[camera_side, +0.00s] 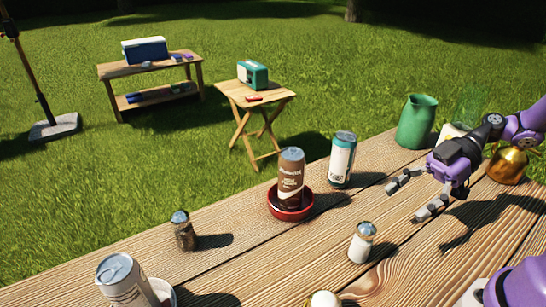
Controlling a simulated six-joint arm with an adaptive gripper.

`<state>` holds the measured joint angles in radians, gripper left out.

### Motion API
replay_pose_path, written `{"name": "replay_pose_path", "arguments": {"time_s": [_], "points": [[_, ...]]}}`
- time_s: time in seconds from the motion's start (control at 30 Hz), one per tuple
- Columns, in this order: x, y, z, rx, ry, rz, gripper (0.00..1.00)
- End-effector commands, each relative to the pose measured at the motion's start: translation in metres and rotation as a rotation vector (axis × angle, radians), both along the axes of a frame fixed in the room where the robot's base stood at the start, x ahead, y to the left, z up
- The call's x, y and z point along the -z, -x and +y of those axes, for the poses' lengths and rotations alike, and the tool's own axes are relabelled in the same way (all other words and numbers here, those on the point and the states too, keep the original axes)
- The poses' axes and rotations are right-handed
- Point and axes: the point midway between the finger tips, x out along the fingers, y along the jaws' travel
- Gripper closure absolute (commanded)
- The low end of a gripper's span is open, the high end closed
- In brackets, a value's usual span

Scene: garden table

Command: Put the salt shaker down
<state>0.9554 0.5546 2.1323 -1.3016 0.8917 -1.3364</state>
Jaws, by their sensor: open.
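The salt shaker (361,246), a small clear shaker with pale contents and a grey metal cap, stands upright on the wooden table (245,270). My gripper (407,201) is at the right, above the table, with its two fingers spread and nothing between them. It is above and to the right of the salt shaker in the picture, apart from it.
A brown can (291,178) stands in a red dish (290,212). A teal and white can (341,160), a green pitcher (416,122) and a brass-coloured round object (507,165) stand farther back. A dark pepper shaker (184,232) and a pale can (126,285) are at left.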

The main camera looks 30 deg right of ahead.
Motion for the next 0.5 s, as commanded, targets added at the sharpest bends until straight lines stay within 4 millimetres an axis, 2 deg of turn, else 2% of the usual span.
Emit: {"name": "replay_pose_path", "arguments": {"time_s": [0.17, 0.4, 0.5], "points": [[-0.001, 0.002, -0.003, -0.014, -0.098, -0.129, 0.26], [0.013, -0.004, 0.032, -0.019, -0.106, -0.138, 0.26], [0.017, -0.006, 0.040, -0.017, -0.102, -0.138, 0.26]]}}
